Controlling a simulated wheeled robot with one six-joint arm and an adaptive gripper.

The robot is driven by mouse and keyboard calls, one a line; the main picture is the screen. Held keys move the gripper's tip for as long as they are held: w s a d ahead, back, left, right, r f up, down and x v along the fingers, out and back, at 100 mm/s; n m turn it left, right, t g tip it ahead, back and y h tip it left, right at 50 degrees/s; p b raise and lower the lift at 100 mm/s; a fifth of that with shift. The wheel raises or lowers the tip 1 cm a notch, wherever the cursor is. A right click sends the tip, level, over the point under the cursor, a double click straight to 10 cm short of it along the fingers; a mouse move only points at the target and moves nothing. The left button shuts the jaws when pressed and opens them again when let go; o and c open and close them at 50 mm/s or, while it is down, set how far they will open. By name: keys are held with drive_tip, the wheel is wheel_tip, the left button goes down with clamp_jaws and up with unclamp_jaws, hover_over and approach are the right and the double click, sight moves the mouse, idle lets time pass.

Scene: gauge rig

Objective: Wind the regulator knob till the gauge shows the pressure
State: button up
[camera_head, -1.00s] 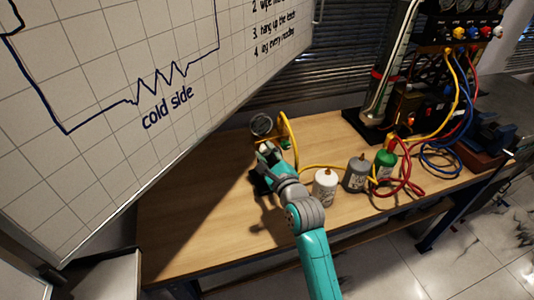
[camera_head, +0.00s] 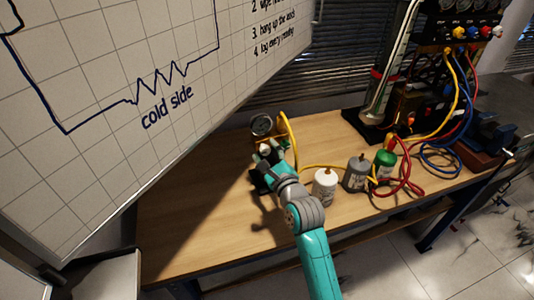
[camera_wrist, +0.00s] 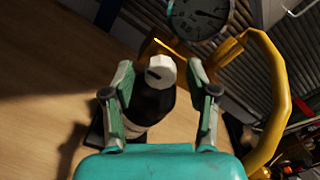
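The gauge (camera_head: 262,125) is a round dial at the back of the bench, and it also shows at the top of the wrist view (camera_wrist: 200,14). Its needle shows, but the scale is too small to read. The regulator knob (camera_wrist: 161,70) is white and faceted with a dark mark, on top of a dark body (camera_wrist: 150,105). My gripper (camera_wrist: 164,85) is open, with one finger on each side of the knob and a visible gap on both sides. In the head view my gripper (camera_head: 268,158) hides most of the regulator.
A yellow hose (camera_head: 292,135) arches just right of the gauge. A white bottle (camera_head: 324,188), a grey bottle (camera_head: 356,174) and a green bottle (camera_head: 385,163) stand right of my arm. A whiteboard (camera_head: 130,90) overhangs the left. The bench (camera_head: 190,225) is clear at front left.

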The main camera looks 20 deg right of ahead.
drive_tip(key=shift+s, duration=0.15)
drive_tip(key=s, duration=1.1)
drive_tip(key=shift+s+d, duration=0.35)
drive_tip(key=shift+d, duration=0.1)
drive_tip(key=s+f+n+g, duration=0.1)
drive_tip(key=s+f+n, duration=0.3)
drive_tip(key=s, duration=0.3)
drive_tip(key=s+f+n+h, duration=0.1)
drive_tip(key=s+f+n, duration=0.35)
drive_tip(key=s, duration=0.25)
drive_tip(key=s+f+n+g, duration=0.1)
drive_tip(key=s+f+n, duration=0.3)
drive_tip(key=s, duration=0.3)
drive_tip(key=s+a+r+n+g, duration=0.1)
drive_tip(key=s+r+n, duration=0.1)
drive_tip(key=s+n, duration=1.3)
drive_tip(key=s, duration=0.5)
